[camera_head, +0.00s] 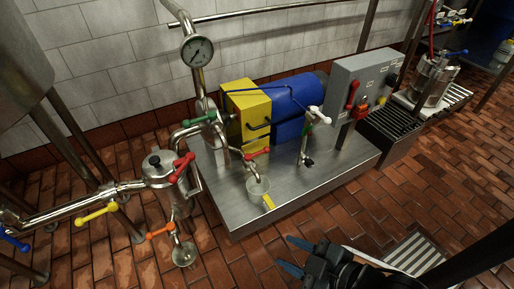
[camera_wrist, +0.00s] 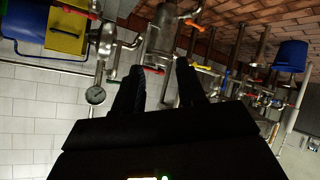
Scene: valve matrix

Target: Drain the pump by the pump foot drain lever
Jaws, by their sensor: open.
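The blue pump motor (camera_head: 292,103) with its yellow guard (camera_head: 247,108) sits on a steel plinth (camera_head: 330,165). A green lever (camera_head: 200,118) and a white lever (camera_head: 320,115) are on nearby pipes. My gripper (camera_head: 294,256) is open and empty, in front of the plinth and apart from every lever. In the wrist view its two dark fingers (camera_wrist: 158,82) are spread, with the yellow guard (camera_wrist: 66,30) at upper left.
A filter pot at left has a red lever (camera_head: 182,166) and an orange lever (camera_head: 160,231). Farther left are a yellow lever (camera_head: 96,213) and a blue lever (camera_head: 14,240). A pressure gauge (camera_head: 197,51) stands above. A grey control box (camera_head: 360,85) rises at the plinth's right.

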